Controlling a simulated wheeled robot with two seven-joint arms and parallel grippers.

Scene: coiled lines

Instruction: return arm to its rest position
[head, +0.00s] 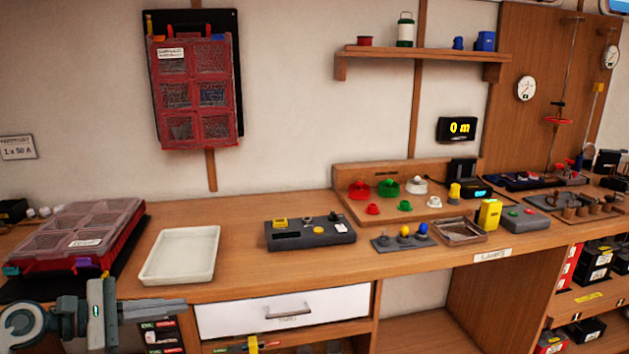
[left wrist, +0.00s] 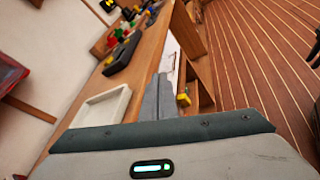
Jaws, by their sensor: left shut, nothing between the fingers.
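My left gripper (head: 150,309) is at the lower left of the head view, in front of the bench's front edge. Its two grey fingers lie together, shut and empty, pointing right. In the left wrist view the closed fingers (left wrist: 158,98) point up the picture along the bench front, with the white tray to their left. My right gripper is in neither view.
The wooden bench (head: 250,212) holds a white tray (head: 182,255), a red organizer case (head: 76,238), a dark grey device (head: 309,232) and several coloured lamps. A white drawer (head: 282,311) sits under the bench top. Open floor (left wrist: 262,60) shows in the left wrist view.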

